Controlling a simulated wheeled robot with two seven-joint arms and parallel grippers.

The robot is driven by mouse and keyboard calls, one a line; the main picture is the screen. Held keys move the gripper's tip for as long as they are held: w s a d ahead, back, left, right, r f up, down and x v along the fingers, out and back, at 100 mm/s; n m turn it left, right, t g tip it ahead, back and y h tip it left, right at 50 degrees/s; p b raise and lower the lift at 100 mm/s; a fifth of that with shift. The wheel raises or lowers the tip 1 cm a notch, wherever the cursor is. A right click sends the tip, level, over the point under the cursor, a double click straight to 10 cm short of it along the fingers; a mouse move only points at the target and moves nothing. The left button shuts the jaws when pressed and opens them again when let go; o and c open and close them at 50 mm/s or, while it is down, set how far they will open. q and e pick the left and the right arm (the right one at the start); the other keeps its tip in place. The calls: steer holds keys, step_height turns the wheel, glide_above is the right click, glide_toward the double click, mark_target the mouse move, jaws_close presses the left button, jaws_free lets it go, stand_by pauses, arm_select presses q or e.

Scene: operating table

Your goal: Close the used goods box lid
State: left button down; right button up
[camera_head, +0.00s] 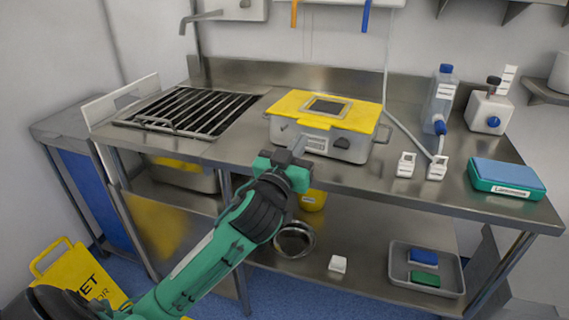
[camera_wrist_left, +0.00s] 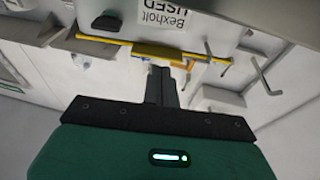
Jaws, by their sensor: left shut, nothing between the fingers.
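The used goods box (camera_head: 345,150) is a grey metal case with a yellow lid (camera_head: 290,103) on the steel table. The lid lies about level over the box top and has a framed window in it. I cannot tell whether it is fully seated. My left gripper (camera_head: 298,146) is shut and empty, low at the box's front, left of its label. In the left wrist view, the gripper's fingers (camera_wrist_left: 160,82) point at the yellow lid edge (camera_wrist_left: 110,41), below the box's upside-down "Bexholt USED" label (camera_wrist_left: 170,14). Contact is unclear. My right gripper is out of view.
A black-barred rack (camera_head: 185,110) is left of the box. Right of it stand small white holders (camera_head: 406,165), a blue-capped bottle (camera_head: 440,98), a white flask (camera_head: 488,110) and a teal case (camera_head: 507,178). A lower shelf holds a steel bowl (camera_head: 295,240) and a tray (camera_head: 398,272).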

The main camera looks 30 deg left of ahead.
arm_select(q)
steer(key=a+v, duration=0.1)
steer(key=v, duration=0.6)
steer(key=shift+s+d+r+p, duration=0.2)
steer(key=shift+d+r+p, duration=0.1)
steer(key=shift+d+p, duration=0.15)
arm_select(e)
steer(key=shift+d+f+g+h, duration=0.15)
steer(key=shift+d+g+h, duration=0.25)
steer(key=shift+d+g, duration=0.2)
